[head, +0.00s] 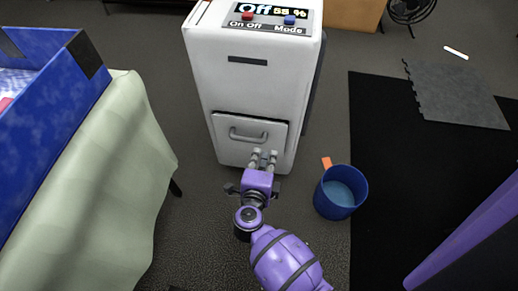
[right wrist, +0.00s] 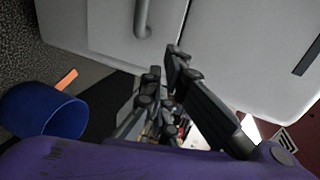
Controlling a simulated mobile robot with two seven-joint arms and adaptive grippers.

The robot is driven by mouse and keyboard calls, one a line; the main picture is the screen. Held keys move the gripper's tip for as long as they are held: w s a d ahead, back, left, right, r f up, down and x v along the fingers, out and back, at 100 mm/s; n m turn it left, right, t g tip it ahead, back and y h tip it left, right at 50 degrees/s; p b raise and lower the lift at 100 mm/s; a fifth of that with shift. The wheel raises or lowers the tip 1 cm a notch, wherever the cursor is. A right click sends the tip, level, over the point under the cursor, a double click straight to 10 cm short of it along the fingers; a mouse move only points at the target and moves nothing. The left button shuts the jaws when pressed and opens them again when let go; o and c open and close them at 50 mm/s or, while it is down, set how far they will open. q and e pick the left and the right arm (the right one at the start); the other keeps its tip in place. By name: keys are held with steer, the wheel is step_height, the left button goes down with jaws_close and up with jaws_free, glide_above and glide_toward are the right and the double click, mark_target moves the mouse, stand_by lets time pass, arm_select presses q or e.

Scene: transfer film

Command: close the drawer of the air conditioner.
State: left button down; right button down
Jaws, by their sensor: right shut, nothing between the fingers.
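The white air conditioner (head: 262,85) stands upright in the middle of the head view, with a display and buttons on top. Its drawer (head: 227,127) is a grey front panel low on the body with a curved handle (head: 248,136). How far the drawer stands out is hard to tell. My right gripper (head: 264,156) is shut and empty at the lower right of the drawer front, below the handle. In the right wrist view its fingers (right wrist: 166,65) are close to the white front, with the handle (right wrist: 143,18) above; contact is unclear. My left gripper is not in view.
A blue bucket (head: 340,192) with an orange piece stands on the floor right of my right gripper. A cloth-covered table (head: 110,170) with a blue box (head: 45,105) is at the left. A black mat (head: 400,160) lies at the right.

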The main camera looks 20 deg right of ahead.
steer(key=b, duration=0.2)
glide_toward(272, 124)
steer(key=w+d+f, duration=0.1)
steer(key=w, duration=0.1)
steer(key=w+d+f, duration=0.1)
steer(key=f, duration=0.1)
steer(key=shift+w+d+f, duration=0.1)
steer(key=shift+w+d, duration=0.1)
steer(key=shift+w, duration=0.2)
steer(key=shift+w+d+b, duration=0.3)
steer(key=shift+w+d, duration=0.1)
steer(key=shift+w, duration=0.2)
steer(key=shift+w+d, duration=0.15)
steer(key=shift+w, duration=0.2)
steer(key=shift+w+d+r+p, duration=0.1)
steer(key=shift+w+d+p, duration=0.15)
steer(key=shift+w, duration=0.2)
steer(key=shift+w+d+r+p, duration=0.1)
steer(key=shift+w+d, duration=0.25)
steer(key=shift+w, duration=0.1)
steer(key=shift+f, duration=0.1)
